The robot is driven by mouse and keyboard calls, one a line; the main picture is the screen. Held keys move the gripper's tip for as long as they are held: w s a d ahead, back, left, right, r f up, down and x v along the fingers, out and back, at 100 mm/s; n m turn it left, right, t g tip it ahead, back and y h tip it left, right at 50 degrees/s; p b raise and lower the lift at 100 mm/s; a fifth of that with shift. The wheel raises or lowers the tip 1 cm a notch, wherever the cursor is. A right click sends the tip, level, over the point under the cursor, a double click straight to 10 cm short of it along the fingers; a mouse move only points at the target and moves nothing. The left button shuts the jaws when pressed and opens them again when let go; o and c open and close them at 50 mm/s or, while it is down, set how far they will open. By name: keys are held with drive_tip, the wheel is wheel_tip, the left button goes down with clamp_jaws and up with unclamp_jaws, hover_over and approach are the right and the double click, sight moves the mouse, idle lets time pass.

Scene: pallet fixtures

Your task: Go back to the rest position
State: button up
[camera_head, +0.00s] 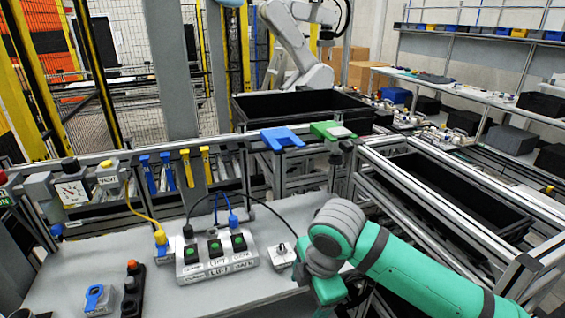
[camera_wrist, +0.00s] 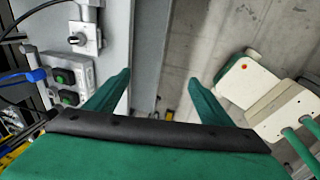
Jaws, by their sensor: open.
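My gripper shows in the wrist view (camera_wrist: 160,85) with its two green fingers spread wide and nothing between them. It points down past the edge of the grey worktop (camera_wrist: 115,50) toward the concrete floor (camera_wrist: 185,60). In the head view my green and grey arm reaches in from the lower right, and its wrist is at the worktop's right side. The fingertips are hidden there.
A control box with green buttons (camera_head: 217,256) stands on the worktop, with a small switch box (camera_head: 283,255) beside it and cables around. A black bin (camera_head: 300,105) is behind. Metal rails (camera_head: 430,205) run at right. The worktop's front middle is mostly clear.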

drive_tip(key=w+a+r+m+t+y, duration=0.2)
drive_tip(key=a+r+y, duration=0.15)
drive_tip(key=a, duration=0.45)
drive_tip(key=w+a+r+m+t+y, duration=0.2)
drive_tip(key=a+t+y, duration=0.15)
drive_tip(key=a, duration=0.45)
drive_tip(key=w+a+r+m+t+y, duration=0.1)
drive_tip(key=w+a+r+t+y, duration=0.15)
drive_tip(key=a+y, duration=0.4)
drive_tip(key=s+d+f+m+t+h, duration=0.4)
drive_tip(key=s+f+m+h, duration=0.2)
drive_tip(key=f+m, duration=0.4)
drive_tip(key=s+d+f+m+t+h, duration=0.4)
drive_tip(key=s+f+m+h, duration=0.25)
drive_tip(key=f+m, duration=0.3)
drive_tip(key=s+d+f+g, duration=0.1)
drive_tip(key=s+d+f, duration=0.1)
drive_tip(key=s, duration=0.6)
drive_tip(key=s+d+f+n+g+h, duration=0.1)
drive_tip(key=s+d+f, duration=0.2)
drive_tip(key=s, duration=0.6)
drive_tip(key=s+d+f+n+h, duration=0.1)
drive_tip(key=s+d, duration=0.3)
drive_tip(key=s, duration=0.4)
drive_tip(key=shift+s+f+g, duration=0.15)
drive_tip(key=shift+f+g, duration=0.25)
drive_tip(key=shift+f, duration=0.3)
